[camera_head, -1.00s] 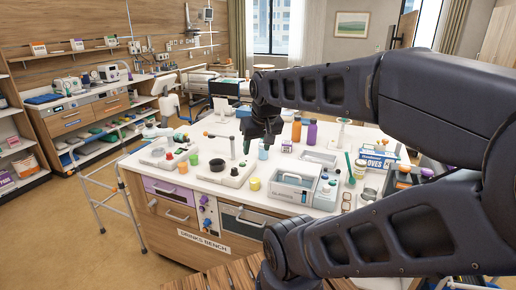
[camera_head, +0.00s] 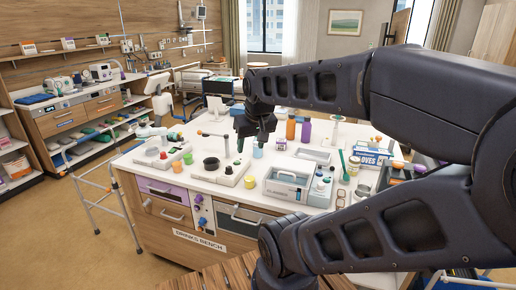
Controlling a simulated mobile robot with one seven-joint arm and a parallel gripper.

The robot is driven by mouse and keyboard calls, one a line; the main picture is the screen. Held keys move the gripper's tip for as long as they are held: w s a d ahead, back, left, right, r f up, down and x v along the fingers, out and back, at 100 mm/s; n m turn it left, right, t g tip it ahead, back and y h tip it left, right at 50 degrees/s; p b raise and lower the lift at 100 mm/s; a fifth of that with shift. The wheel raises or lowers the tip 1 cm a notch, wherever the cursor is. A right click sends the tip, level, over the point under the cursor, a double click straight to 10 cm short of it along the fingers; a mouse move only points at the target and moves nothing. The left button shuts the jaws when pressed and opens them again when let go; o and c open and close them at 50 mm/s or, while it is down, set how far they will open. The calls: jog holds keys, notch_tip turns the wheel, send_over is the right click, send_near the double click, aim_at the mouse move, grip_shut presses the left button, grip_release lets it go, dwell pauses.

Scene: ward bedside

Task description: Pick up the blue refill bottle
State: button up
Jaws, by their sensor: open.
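A small light-blue bottle (camera_head: 258,151), which looks like the blue refill bottle, stands on the white top of the drinks bench (camera_head: 205,187). Its upper part is hidden behind my gripper. My gripper (camera_head: 251,147) points down with its dark jaws open and empty. It overlaps the bottle in the picture, mostly to its left. I cannot tell the gap in depth between them.
An orange bottle (camera_head: 291,128) and a purple bottle (camera_head: 306,131) stand to the right. A black bowl (camera_head: 211,163) on a white board, a yellow pot (camera_head: 250,182) and a clear-lidded box (camera_head: 287,187) stand in front. A walking frame (camera_head: 92,190) stands left of the bench.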

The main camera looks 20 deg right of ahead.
jog(key=shift+o, duration=0.5)
jog(key=shift+o, duration=0.5)
jog(key=shift+w, duration=0.1)
